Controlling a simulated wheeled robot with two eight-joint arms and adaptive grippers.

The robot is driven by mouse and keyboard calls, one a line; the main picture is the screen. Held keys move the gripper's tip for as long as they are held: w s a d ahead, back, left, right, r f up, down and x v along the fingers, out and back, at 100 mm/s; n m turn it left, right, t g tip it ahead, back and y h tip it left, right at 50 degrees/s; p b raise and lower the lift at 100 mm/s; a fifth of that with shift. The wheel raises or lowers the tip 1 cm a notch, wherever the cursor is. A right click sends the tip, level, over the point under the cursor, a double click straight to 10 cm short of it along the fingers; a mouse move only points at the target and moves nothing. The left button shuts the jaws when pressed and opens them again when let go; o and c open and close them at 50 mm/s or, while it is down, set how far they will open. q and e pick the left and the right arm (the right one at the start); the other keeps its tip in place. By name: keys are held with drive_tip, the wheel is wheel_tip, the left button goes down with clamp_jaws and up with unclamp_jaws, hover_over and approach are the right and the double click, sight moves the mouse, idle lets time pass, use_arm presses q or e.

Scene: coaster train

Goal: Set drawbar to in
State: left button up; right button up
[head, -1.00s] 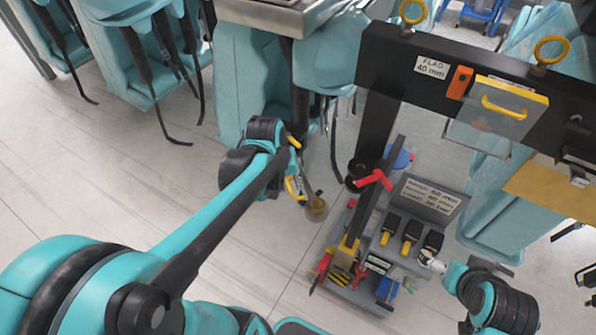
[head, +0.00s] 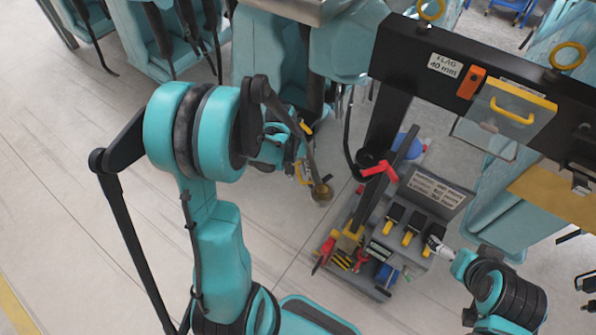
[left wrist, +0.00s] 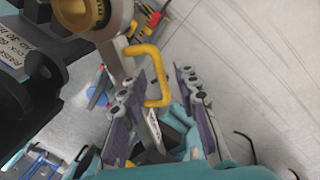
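A grey bar with a brass round end (head: 322,192) slants down beside the coaster cars in the head view. I take it to be the drawbar, though its label cannot be read as such. In the left wrist view a brass knob (left wrist: 80,14) shows at the top left, and a bent yellow handle (left wrist: 157,62) hangs below it. My left gripper (left wrist: 160,90) has its fingers apart, with the handle between them; contact cannot be told. In the head view my left gripper (head: 298,165) is partly hidden by its arm. My right gripper (head: 436,243) is beside the tool cart, its fingers unclear.
A black beam (head: 540,95) with a "FLAG 40 mm" label and a yellow-handled clear panel (head: 505,112) crosses the upper right.

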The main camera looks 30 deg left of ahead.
use_arm(q)
clamp_jaws()
drive_tip(key=shift+w+d+f, duration=0.1)
drive_tip(key=shift+d, duration=0.1)
drive_tip(key=shift+w+d+n+y+b, duration=0.15)
drive_tip(key=shift+w+d+n+b, duration=0.4)
drive_tip(key=shift+w+d+n, duration=0.55)
drive_tip(key=shift+w+d+n+y+b, duration=0.15)
drive_tip(key=shift+w+d+n+b, duration=0.35)
drive_tip(key=shift+w+d+n, duration=0.55)
drive_tip(key=w+d+n+b, duration=0.1)
drive_tip(key=w+d+n, duration=0.2)
drive_tip(key=w+n, duration=0.1)
drive_tip(key=shift+w+d+t+y+b, duration=0.3)
drive_tip(key=shift+w, duration=0.15)
